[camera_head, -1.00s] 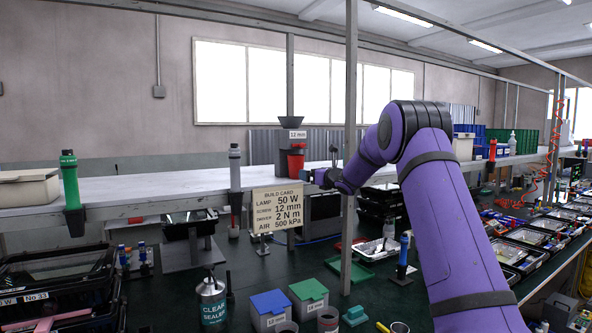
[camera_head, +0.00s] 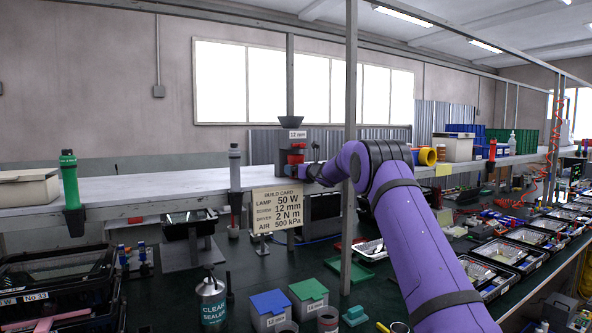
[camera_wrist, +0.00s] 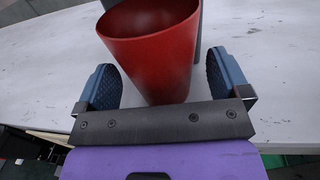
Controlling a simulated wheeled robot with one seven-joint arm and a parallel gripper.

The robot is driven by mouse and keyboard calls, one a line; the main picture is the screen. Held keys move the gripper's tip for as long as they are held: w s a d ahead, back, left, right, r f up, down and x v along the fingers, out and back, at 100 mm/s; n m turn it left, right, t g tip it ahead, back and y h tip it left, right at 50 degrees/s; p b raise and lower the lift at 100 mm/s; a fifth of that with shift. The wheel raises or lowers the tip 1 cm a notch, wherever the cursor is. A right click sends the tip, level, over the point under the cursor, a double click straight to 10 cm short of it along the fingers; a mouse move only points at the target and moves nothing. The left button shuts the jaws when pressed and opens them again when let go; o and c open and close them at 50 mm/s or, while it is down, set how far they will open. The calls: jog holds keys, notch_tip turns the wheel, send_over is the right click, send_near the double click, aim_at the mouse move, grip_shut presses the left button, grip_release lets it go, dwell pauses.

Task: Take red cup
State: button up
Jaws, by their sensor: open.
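The red cup (camera_wrist: 155,55) stands upright on the pale shelf, its open rim facing up in the wrist view. In the head view the red cup (camera_head: 296,157) shows at the foot of the grey dispenser labelled 12 mm, partly covered by my gripper. My gripper (camera_wrist: 167,80) is open, with one blue padded finger on each side of the cup. Gaps show between both fingers and the cup wall. In the head view my gripper (camera_head: 305,170) is at the shelf's front edge, small and partly hidden by my arm.
The grey dispenser (camera_head: 291,126) stands right behind the cup. A metal post (camera_head: 351,100) rises close by my arm. The shelf (camera_head: 150,190) left of the cup is mostly clear.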

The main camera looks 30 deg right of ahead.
jog(key=shift+w, duration=0.15)
jog(key=c, duration=1)
jog(key=shift+r, duration=0.2)
jog(key=shift+c, duration=0.2)
jog(key=shift+r, duration=0.6)
jog(key=s+d, duration=0.2)
jog(key=s, duration=1.6)
jog(key=shift+d, duration=0.3)
jog(key=shift+r, duration=0.2)
